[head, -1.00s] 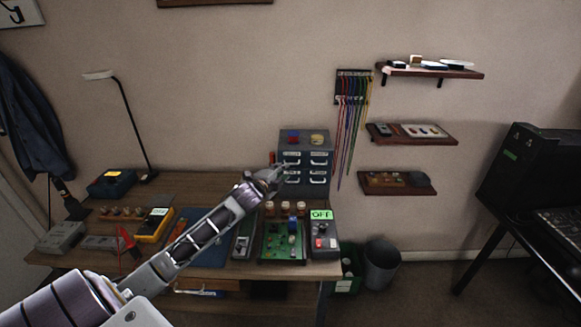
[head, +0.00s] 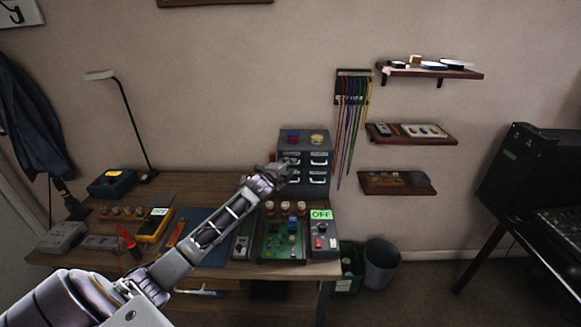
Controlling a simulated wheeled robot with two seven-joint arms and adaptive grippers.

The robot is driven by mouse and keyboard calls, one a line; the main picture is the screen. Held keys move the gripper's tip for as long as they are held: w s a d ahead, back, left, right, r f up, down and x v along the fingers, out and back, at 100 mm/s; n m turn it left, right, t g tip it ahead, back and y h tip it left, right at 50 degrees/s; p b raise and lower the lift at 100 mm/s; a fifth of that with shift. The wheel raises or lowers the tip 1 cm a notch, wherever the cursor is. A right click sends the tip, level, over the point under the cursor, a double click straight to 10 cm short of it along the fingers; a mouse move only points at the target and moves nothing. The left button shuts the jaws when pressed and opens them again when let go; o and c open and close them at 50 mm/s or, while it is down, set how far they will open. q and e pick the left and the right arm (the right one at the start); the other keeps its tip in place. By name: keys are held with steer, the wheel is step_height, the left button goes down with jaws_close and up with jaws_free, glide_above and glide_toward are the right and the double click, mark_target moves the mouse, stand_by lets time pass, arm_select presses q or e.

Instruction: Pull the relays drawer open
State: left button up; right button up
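A small dark grey drawer cabinet (head: 304,162) stands at the back right of the workbench. It has several drawers in two columns with pale handles; their labels are too small to read, so I cannot tell which one is relays. My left gripper (head: 279,170) is at the cabinet's left front, overlapping the left-column drawers. Its fingers are small and dark here, and I cannot tell whether they are open, shut or touching a handle. All the right-column drawers look flush. My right gripper is not in view.
The workbench (head: 185,185) holds a green circuit board (head: 280,242), a box with an OFF display (head: 320,235), a yellow meter (head: 154,225) and a lamp (head: 122,115). Coloured cables (head: 352,120) hang right of the cabinet. A bin (head: 381,263) stands on the floor.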

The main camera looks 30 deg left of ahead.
arm_select(q)
steer(key=shift+w+f, duration=0.1)
steer(key=shift+w, duration=0.45)
jaws_close()
